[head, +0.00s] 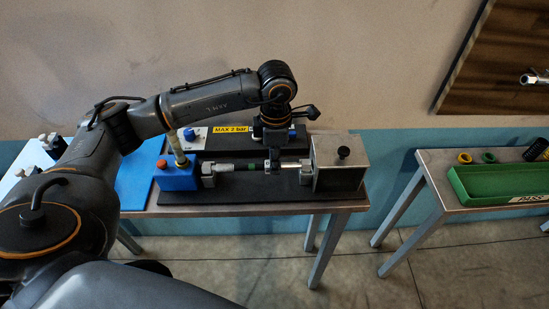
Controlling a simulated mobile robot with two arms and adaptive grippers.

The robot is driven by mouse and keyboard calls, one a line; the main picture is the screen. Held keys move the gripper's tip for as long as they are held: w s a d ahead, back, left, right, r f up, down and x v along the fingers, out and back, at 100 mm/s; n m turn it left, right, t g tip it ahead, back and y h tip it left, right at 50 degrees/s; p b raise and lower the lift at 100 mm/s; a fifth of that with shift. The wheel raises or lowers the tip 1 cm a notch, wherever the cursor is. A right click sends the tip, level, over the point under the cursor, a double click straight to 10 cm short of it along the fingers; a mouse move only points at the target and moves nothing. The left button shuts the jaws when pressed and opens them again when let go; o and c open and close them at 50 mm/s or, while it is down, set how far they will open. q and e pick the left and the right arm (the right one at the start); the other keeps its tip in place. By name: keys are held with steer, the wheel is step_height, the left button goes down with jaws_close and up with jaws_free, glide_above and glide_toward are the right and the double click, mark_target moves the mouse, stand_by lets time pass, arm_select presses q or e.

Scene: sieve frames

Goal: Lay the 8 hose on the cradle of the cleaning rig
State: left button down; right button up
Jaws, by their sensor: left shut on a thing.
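The cleaning rig (180,179) stands on the table, with a blue block at its left end and a grey box (340,174) at its right end. I cannot tell whether the hose's ends rest in the supports. My right gripper is out of view.
A yellow "MAX 2 bar" label and a panel with a blue knob (190,134) are behind the hose. An upright pale handle (178,150) rises beside the blue block. A second table at right holds a green tray (500,184) and small rings. A floor gap separates the tables.

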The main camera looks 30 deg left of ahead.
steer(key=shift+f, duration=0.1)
arm_select(q)
steer(key=c, duration=1)
jaws_free()
step_height(320, 180, up, 12)
steer(key=shift+d, duration=0.1)
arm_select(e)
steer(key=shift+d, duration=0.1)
arm_select(q)
steer(key=shift+f, duration=0.1)
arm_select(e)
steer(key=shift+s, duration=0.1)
